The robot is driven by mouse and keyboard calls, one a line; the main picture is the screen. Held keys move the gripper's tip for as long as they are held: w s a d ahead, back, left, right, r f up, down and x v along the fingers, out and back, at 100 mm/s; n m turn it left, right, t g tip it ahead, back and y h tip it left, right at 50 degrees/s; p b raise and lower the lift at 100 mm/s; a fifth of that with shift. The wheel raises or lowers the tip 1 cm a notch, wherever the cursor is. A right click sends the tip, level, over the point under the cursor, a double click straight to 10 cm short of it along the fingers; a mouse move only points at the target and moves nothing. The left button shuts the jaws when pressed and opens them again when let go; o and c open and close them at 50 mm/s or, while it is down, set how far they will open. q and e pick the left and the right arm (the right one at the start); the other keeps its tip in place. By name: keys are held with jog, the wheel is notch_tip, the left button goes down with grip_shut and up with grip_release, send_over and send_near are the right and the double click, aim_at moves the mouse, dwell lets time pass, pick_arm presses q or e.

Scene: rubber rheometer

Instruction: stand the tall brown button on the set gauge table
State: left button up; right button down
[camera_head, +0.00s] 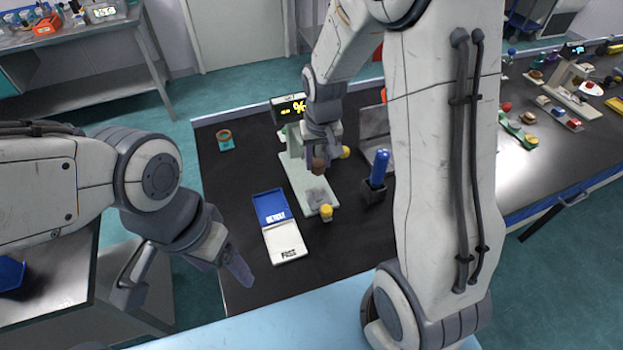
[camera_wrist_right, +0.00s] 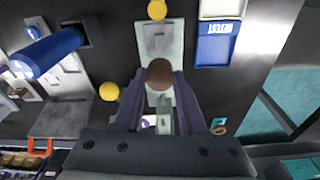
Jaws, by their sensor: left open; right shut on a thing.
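The brown button (camera_head: 319,167) is held between the fingertips of my right gripper (camera_head: 320,152). In the right wrist view the button (camera_wrist_right: 159,73) shows its round brown end between the two fingers, over the pale plate of the gauge. The pale green set gauge (camera_head: 294,172) stands on the dark bench, with a lit display (camera_head: 290,108) at its back. The button appears above the gauge base; I cannot tell the exact gap. My left gripper (camera_head: 185,282) is open and empty, left of the bench's front part.
A tray with a blue half (camera_head: 270,206) and a white half (camera_head: 286,243) lies left of the gauge. Yellow pieces (camera_head: 326,212) (camera_head: 345,152) sit by the gauge. A blue cylinder (camera_head: 378,166) stands in a black block (camera_head: 373,193).

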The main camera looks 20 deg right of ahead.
jog(key=f, duration=0.5)
jog(key=shift+w+d+f+p, duration=0.15)
jog(key=shift+w+f+p, duration=0.05)
jog(key=shift+f+p, duration=0.2)
jog(key=shift+f, duration=2)
jog(key=shift+f, duration=0.15)
jog(key=shift+c, duration=2.3)
grip_release()
